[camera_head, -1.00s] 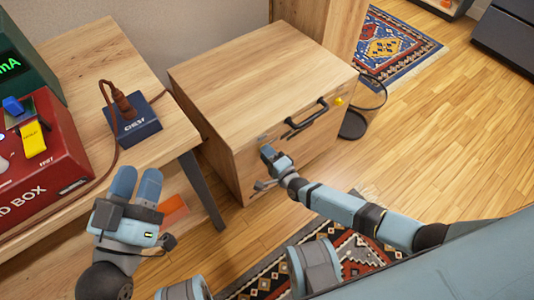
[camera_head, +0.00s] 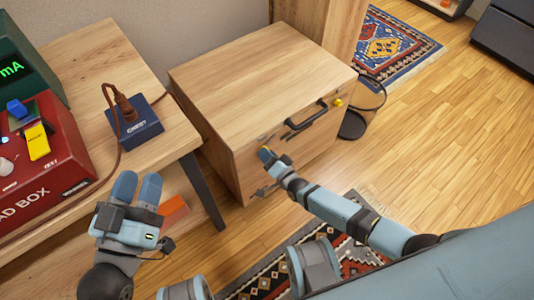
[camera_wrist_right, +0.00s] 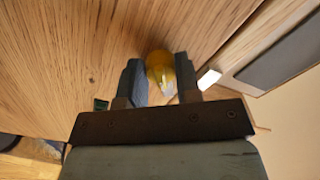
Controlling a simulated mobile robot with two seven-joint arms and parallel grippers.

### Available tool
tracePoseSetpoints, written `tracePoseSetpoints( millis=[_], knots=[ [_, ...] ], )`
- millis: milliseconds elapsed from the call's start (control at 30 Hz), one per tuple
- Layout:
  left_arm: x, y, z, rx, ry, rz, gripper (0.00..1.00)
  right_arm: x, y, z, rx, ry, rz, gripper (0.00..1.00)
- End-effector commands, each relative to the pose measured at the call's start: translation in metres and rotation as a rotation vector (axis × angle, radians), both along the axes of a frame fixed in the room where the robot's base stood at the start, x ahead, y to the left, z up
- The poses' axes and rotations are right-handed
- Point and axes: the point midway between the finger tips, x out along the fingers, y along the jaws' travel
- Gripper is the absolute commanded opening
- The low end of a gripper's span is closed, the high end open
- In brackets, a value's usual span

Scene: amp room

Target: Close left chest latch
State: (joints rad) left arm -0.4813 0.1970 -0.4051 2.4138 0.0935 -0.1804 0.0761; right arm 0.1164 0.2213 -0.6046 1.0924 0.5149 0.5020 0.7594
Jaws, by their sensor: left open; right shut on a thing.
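The wooden chest (camera_head: 262,62) stands in the middle of the head view, with its lid down. A black handle is on its front. The left latch (camera_head: 264,150) is a small yellow piece on the front, partly hidden by my right gripper (camera_head: 270,156). In the right wrist view, the yellow latch (camera_wrist_right: 160,70) sits between the two dark fingers of my right gripper (camera_wrist_right: 160,85), which is shut on it. A second yellow latch (camera_head: 338,102) is at the right of the front. My left gripper (camera_head: 137,188) is open and empty, left of the chest.
A wooden table (camera_head: 75,70) at the left carries a red box (camera_head: 50,150), a green meter (camera_head: 25,60) and a blue box (camera_head: 135,122) with a cable.

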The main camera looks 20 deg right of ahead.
Motion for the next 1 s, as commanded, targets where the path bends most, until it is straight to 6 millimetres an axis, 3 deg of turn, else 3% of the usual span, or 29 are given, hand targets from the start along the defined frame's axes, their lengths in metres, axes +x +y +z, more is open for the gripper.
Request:
tracePoseSetpoints(
  millis=[600,1000],
  knots=[
    [0.004,0.006,-0.018,0.057,0.089,0.027,0.43,0.001,-0.002,-0.001,-0.546,-0.198,-0.001,0.07],
    [0.002,0.007,-0.032,0.079,0.136,0.032,0.43,0.001,-0.003,-0.002,-0.816,-0.295,0.000,0.07]
  ],
)
